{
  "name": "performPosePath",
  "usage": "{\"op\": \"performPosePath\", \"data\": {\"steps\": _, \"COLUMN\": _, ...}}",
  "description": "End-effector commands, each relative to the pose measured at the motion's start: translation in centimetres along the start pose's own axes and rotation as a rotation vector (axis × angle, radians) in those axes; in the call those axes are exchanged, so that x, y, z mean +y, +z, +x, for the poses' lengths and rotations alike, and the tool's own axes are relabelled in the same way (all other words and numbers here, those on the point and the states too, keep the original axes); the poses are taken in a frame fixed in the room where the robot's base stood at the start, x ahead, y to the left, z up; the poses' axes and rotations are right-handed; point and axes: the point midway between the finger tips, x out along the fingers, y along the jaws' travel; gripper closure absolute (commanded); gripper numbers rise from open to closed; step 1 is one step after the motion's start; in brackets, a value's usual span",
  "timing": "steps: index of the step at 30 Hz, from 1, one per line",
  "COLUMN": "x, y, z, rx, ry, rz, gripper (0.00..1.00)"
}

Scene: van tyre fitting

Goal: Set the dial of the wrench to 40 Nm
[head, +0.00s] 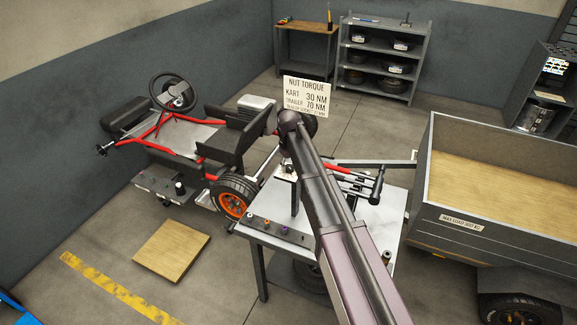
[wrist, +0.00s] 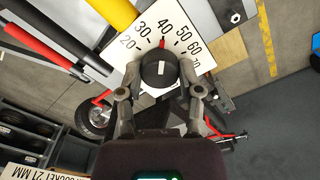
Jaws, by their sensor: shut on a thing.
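The torque dial is a round black knob (wrist: 158,72) in front of a white scale plate (wrist: 181,18) marked 20 to 70. A red pointer (wrist: 162,43) at the knob's top edge points at about the 40 mark. My gripper (wrist: 161,78) is shut on the knob, with one finger on its left side and one on its right. In the head view my arm reaches over the grey workbench (head: 262,218), and its wrist hides the gripper and the dial. The wrench body cannot be made out clearly.
A nut torque sign (head: 307,93) reads kart 30 Nm and trailer 70 Nm. Red-handled tools (head: 348,174) lie on the bench, right of my arm. The kart (head: 190,130) stands left, the trailer (head: 495,185) right. A wooden board (head: 172,250) lies on the floor.

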Motion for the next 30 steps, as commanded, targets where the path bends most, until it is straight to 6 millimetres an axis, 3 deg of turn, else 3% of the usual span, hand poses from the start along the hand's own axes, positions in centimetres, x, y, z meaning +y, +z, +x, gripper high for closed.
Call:
{"op": "performPosePath", "data": {"steps": 15, "x": 0.04, "y": -0.02, "z": 0.01, "rx": 0.0, "ry": 0.001, "rz": 0.03, "gripper": 1.0}}
{"op": "performPosePath", "data": {"steps": 16, "x": 0.04, "y": -0.02, "z": 0.01, "rx": 0.0, "ry": 0.001, "rz": 0.03, "gripper": 0.5}}
{"op": "performPosePath", "data": {"steps": 19, "x": 0.05, "y": -0.02, "z": 0.01, "rx": 0.0, "ry": 0.001, "rz": 0.03, "gripper": 0.2}}
{"op": "performPosePath", "data": {"steps": 30, "x": 0.03, "y": 0.01, "z": 0.0, "rx": 0.0, "ry": 0.0, "rz": 0.029, "gripper": 0.18}}
